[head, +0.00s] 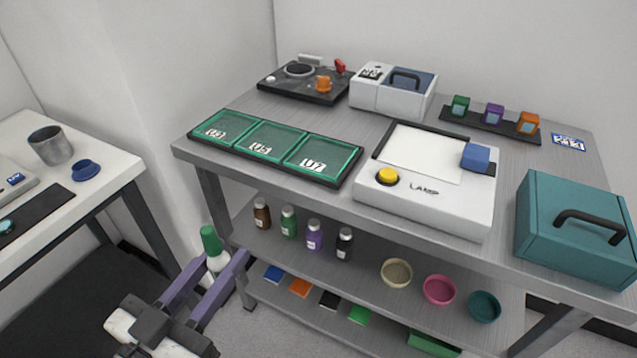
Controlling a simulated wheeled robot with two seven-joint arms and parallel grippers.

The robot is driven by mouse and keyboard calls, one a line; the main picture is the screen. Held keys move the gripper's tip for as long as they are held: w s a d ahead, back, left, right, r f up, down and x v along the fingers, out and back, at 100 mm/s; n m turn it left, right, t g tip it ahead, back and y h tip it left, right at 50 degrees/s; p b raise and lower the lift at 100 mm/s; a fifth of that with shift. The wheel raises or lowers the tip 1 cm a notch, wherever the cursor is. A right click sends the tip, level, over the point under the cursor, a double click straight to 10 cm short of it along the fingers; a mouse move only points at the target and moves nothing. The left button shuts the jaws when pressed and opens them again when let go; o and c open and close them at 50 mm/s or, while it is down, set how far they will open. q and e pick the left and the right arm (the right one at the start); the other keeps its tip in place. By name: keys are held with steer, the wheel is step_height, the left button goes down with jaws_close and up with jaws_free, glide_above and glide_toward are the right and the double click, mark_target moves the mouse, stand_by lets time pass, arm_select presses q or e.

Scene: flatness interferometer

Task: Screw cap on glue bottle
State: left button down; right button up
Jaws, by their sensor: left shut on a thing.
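A white bottle (217,262) with a tall green cap (210,239) on its top, which looks like the glue bottle, is at the lower left, in front of the shelf unit. It stands nearly upright, tilted slightly to the left. My left gripper (221,264) is shut on the white body, with one purple finger on each side, below the green cap. The bottle's lower part is partly hidden by the fingers. I cannot tell whether the cap is threaded on tight. My right gripper is out of view.
The grey bench (270,192) carries green trays (268,145), a white lamp box (425,200) and a teal case (575,230). Its lower shelf (290,262) holds several small bottles and bowls. A white table (110,165) stands at left. The floor gap between them is open.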

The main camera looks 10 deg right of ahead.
arm_select(q)
steer(key=s+a+f+n+t+y, duration=0.1)
steer(key=s+a+n+y, duration=0.1)
steer(key=a+y, duration=0.3)
steer(key=s+a+f+n+t+y, duration=0.1)
steer(key=a+n+y, duration=0.4)
steer(key=a, duration=0.5)
steer(key=shift+s+t+y, duration=0.4)
steer(key=shift+s+t, duration=0.05)
steer(key=shift+t, duration=0.35)
steer(key=shift+d, duration=0.1)
